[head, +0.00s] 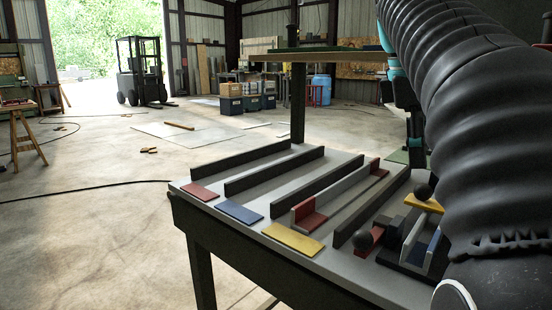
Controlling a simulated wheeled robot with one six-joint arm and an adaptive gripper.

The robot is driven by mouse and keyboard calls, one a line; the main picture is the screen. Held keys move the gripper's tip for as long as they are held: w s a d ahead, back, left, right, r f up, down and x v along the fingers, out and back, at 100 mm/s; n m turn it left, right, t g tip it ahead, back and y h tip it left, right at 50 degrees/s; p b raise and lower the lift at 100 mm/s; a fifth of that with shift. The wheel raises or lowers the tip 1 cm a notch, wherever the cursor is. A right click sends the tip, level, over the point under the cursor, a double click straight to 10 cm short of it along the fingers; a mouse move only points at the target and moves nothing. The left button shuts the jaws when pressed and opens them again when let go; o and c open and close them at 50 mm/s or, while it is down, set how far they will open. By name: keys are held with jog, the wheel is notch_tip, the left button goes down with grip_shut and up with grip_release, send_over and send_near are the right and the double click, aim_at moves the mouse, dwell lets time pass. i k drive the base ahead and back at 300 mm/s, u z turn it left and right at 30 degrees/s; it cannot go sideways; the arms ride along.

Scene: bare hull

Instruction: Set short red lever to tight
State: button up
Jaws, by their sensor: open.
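A blue strip (433,250) lies between pale walls close to my arm. I cannot read any tight mark. My arm fills the right side and hides part of this area. Teal and black wrist parts hang behind it; no fingertips show, so my gripper is not visible.
The grey bench (285,265) carries several dark upright rails, with red (200,192), blue (239,212) and yellow (293,239) plates at their near ends. A red bracket (310,214) stands between rails. A post (298,100) rises behind. Open floor lies left; a forklift (140,72) is far back.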

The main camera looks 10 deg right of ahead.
aim_at(364, 243)
jog(key=k, duration=1)
